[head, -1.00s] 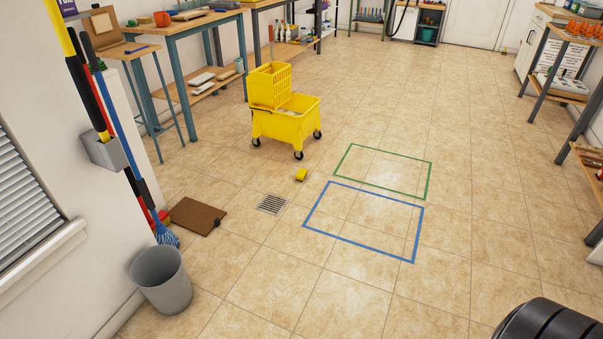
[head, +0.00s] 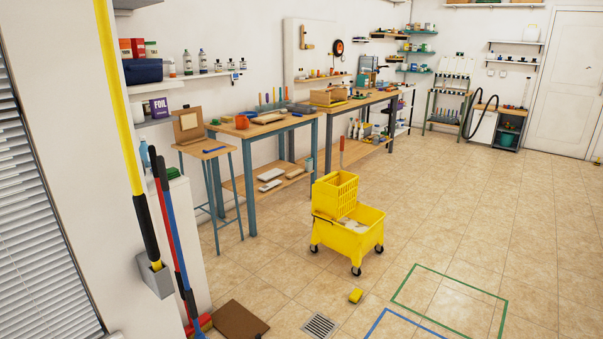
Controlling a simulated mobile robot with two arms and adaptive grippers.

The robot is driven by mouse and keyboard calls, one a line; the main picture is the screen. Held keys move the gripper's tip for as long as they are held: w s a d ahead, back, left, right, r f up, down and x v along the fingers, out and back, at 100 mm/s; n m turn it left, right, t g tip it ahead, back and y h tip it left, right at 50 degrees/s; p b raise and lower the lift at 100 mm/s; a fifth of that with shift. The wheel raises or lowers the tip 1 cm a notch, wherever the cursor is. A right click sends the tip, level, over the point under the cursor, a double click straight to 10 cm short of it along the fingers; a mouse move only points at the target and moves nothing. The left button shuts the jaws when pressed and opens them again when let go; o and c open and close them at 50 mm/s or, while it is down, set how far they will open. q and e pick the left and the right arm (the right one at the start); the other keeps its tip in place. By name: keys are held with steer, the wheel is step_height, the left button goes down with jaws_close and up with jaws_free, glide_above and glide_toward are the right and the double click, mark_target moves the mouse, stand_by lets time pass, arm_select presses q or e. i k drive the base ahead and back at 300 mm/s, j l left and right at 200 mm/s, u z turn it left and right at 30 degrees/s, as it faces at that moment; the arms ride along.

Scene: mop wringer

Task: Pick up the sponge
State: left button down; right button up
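A small yellow sponge (head: 356,296) lies on the tiled floor in the head view, low and right of centre. It is in front of the yellow mop bucket (head: 345,236) and left of the green taped outline. The bucket stands on dark casters and carries a yellow wringer basket (head: 335,194) at its back left. Something pale shows inside the bucket. Neither of my grippers is in view.
A floor drain (head: 320,326) and a brown mat (head: 239,320) lie near the sponge. Green tape (head: 450,281) and blue tape (head: 400,318) mark the floor. Workbenches (head: 262,128) line the wall. Mop handles (head: 168,225) stand at left. Floor at right is open.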

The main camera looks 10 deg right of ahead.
mark_target(356, 295)
steer(key=i+l+z, duration=0.3)
steer(key=i, duration=0.2)
steer(key=i+l+z, duration=0.2)
steer(key=i+z, duration=0.15)
steer(key=i, duration=0.15)
steer(key=i+z, duration=0.3)
steer(key=i, duration=0.2)
